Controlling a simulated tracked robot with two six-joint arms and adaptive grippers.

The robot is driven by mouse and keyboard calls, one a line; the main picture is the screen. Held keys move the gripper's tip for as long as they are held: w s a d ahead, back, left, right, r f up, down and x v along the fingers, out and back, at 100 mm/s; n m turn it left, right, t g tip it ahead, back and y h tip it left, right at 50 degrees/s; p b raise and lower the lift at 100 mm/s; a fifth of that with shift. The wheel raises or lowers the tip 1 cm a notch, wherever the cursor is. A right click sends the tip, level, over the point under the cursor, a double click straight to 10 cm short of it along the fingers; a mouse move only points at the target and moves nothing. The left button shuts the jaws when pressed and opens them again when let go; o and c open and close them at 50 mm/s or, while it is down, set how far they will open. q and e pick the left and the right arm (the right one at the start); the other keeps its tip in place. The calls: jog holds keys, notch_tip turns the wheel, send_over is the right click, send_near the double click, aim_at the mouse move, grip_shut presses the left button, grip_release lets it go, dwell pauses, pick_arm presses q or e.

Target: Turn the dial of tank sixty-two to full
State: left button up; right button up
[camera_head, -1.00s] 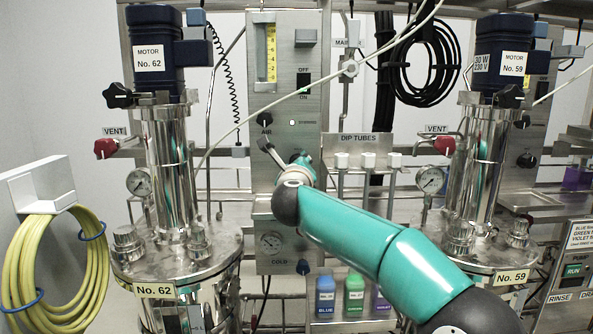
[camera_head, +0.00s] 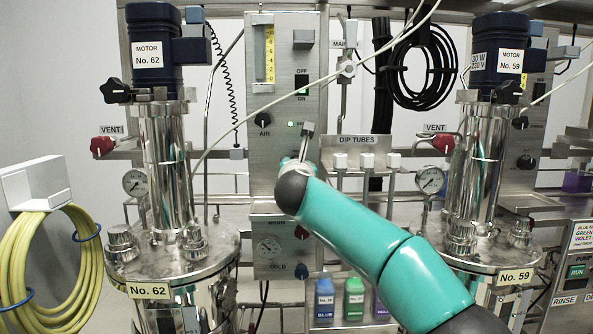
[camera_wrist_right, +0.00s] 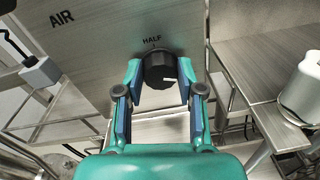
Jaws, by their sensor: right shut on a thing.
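The dial (camera_wrist_right: 160,68) is a black knob with a white pointer line on the steel panel (camera_head: 257,185) beside tank sixty-two (camera_head: 165,170). In the right wrist view its pointer lies toward the right, and the label HALF stands just above the knob. My right gripper (camera_wrist_right: 160,80) is shut on the dial, one finger on each side. My left gripper is in neither view.
The AIR knob (camera_head: 263,119), lit green switch (camera_head: 302,86) and red knob (camera_head: 301,232) are close by on the panel. Dip tubes (camera_head: 366,160) stand to the right. Tank fifty-nine (camera_head: 485,170) is farther right. A yellow hose (camera_head: 35,260) hangs at left.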

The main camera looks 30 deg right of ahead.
jog(key=shift+w+f+m, duration=0.1)
jog(key=shift+f+m, duration=0.3)
jog(key=shift+m, duration=0.3)
jog(key=o, duration=1.1)
jog(key=shift+o, duration=0.2)
jog(key=shift+r, duration=0.25)
